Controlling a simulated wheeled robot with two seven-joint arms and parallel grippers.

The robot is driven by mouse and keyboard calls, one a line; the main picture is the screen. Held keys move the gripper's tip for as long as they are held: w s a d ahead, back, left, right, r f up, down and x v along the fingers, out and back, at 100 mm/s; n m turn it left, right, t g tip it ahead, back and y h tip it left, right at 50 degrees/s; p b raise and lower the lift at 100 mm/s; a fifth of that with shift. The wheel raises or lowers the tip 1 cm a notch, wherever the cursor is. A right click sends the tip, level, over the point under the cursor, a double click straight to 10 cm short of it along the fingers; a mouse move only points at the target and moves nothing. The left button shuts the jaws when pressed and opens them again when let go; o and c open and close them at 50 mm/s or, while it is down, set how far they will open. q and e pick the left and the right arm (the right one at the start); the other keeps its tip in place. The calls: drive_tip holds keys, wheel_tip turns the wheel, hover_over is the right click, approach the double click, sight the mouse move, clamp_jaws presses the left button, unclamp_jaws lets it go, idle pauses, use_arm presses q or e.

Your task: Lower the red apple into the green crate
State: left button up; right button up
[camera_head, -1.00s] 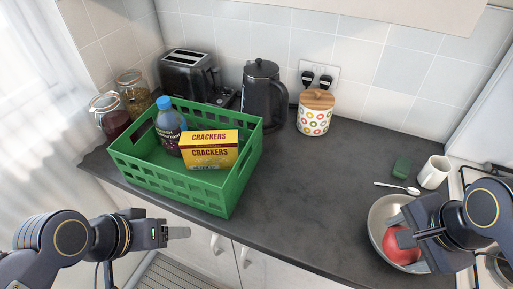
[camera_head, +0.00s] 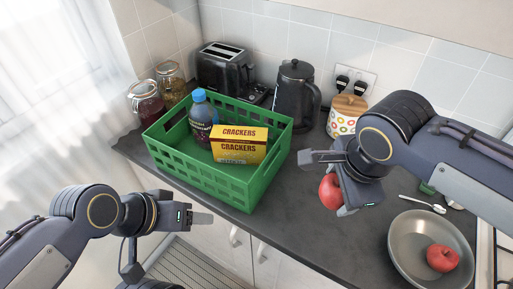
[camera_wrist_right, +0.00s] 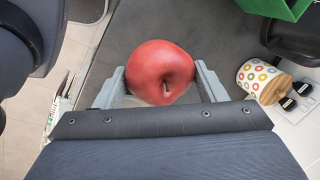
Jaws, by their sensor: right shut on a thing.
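A red apple (camera_head: 329,192) is held between the fingers of my right gripper (camera_head: 332,188), above the counter and to the right of the crate. In the right wrist view the apple (camera_wrist_right: 160,72) sits between both fingertips (camera_wrist_right: 163,88), stem side showing. The green crate (camera_head: 268,158) stands on the counter left of the held apple. A corner of the crate (camera_wrist_right: 275,8) shows at the top right of the wrist view. It holds a blue-capped bottle (camera_head: 202,120) and a yellow crackers box (camera_head: 238,146). My left gripper (camera_head: 200,218) is in front of the counter, empty; its finger gap cannot be made out.
A grey bowl (camera_head: 410,258) with another red apple (camera_head: 443,258) is at the right. A black kettle (camera_head: 293,100), a toaster (camera_head: 224,70), jars (camera_head: 147,103) and a patterned canister (camera_head: 344,117) line the back. Counter (camera_head: 300,205) between crate and bowl is clear.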

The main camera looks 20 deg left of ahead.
drive_tip(key=w+a+p, duration=0.2)
drive_tip(key=w+a, duration=0.3)
drive_tip(key=a, duration=0.5)
drive_tip(key=w+a+p, duration=0.1)
drive_tip(key=w+a, duration=0.4)
drive_tip(key=a, duration=0.6)
drive_tip(key=w+a+p, duration=0.2)
drive_tip(key=w+a, duration=0.3)
drive_tip(key=a, duration=0.6)
drive_tip(key=shift+w+a+r+p, duration=0.15)
drive_tip(key=shift+w+a+p, duration=0.1)
drive_tip(key=shift+w+p, duration=0.15)
drive_tip(key=shift+w+a, duration=0.1)
drive_tip(key=shift+w+a, duration=0.15)
